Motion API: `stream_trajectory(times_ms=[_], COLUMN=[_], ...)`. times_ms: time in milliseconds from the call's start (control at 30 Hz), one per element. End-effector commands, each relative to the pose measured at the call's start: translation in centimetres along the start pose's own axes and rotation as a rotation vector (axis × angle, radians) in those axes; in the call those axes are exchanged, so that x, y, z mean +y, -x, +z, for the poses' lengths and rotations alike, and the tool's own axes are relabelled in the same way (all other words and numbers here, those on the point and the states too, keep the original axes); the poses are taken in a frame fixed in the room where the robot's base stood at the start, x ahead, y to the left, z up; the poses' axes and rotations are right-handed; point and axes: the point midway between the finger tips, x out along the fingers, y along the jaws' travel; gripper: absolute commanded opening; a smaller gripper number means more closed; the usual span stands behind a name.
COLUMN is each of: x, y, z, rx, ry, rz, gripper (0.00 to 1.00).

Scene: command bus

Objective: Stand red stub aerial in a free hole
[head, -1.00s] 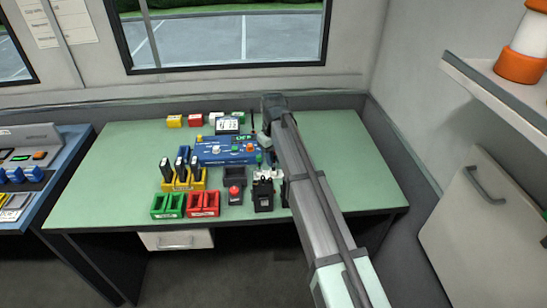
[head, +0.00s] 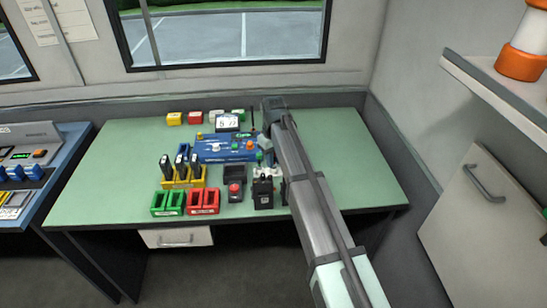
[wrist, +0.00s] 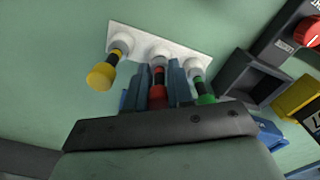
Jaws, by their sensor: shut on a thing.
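In the wrist view, my gripper (wrist: 158,88) has its two blue-grey fingers shut on the red stub aerial (wrist: 158,76), which has a black band and points toward the camera. It is in line with the middle socket of a white holder (wrist: 182,42). I cannot tell whether its foot is in that socket. A yellow aerial (wrist: 102,75) stands in the left socket and a green one (wrist: 205,92) in the right. I see no empty hole in the holder.
A blue console (head: 222,151) lies behind. The bench (head: 350,150) is clear on the right.

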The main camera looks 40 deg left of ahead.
Motion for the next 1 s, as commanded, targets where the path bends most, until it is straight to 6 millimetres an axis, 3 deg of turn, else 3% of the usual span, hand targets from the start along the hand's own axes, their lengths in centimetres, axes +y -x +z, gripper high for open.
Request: stream_trajectory(times_ms=[733,767,1000], x=[-0.01,-0.01,-0.01], y=[-0.92,-0.92,-0.89], z=[0.01,0.01,0.01], rx=[0.0,0.0,0.0], ry=[0.0,0.0,0.0], rz=[0.0,0.0,0.0], gripper=[0.0,0.24,0.47])
